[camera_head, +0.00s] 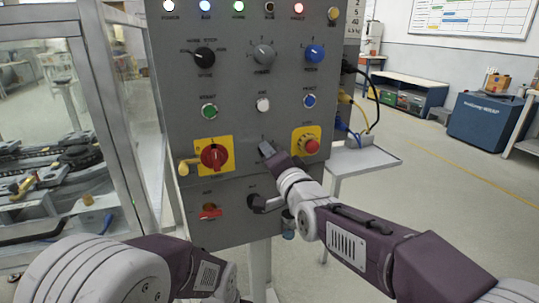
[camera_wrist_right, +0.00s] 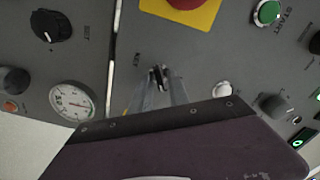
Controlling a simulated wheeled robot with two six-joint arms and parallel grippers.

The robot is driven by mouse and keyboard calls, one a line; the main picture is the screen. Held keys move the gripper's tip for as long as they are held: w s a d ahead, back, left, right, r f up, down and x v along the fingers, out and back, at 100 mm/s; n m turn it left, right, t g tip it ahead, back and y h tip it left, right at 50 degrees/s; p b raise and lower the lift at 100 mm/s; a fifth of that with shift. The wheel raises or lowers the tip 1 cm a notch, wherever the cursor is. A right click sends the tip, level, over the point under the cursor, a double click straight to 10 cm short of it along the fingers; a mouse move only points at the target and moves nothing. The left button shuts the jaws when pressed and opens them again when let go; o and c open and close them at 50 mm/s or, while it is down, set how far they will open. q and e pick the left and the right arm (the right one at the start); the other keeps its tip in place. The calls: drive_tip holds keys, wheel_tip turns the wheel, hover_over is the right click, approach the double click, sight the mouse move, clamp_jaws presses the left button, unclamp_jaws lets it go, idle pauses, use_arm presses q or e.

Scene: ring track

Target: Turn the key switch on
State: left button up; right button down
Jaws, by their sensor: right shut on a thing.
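The key switch (camera_wrist_right: 157,73) sits on the grey control panel (camera_head: 233,118), in its lower middle. Only a small dark part of it shows between the fingertips in the right wrist view; its turned position cannot be read. My right gripper (camera_wrist_right: 158,84) is shut on it, fingers pointing at the panel. In the head view this gripper (camera_head: 266,149) is at the panel between the red rotary switch and the red button, and it hides the key. My left arm is at the bottom left of the head view; its gripper does not show.
A red rotary switch on a yellow plate (camera_head: 214,156) is left of the gripper, and a red button on yellow (camera_head: 306,141) is close on the right. A black lever (camera_head: 263,203) is below. A glass-walled cabinet (camera_head: 60,130) stands left; a small shelf (camera_head: 362,160) is right.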

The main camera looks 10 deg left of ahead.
drive_tip(key=c, duration=1.5)
unclamp_jaws()
drive_tip(key=shift+c, duration=0.2)
drive_tip(key=v, duration=0.9)
drive_tip(key=shift+p, duration=0.3)
drive_tip(key=shift+d, duration=0.1)
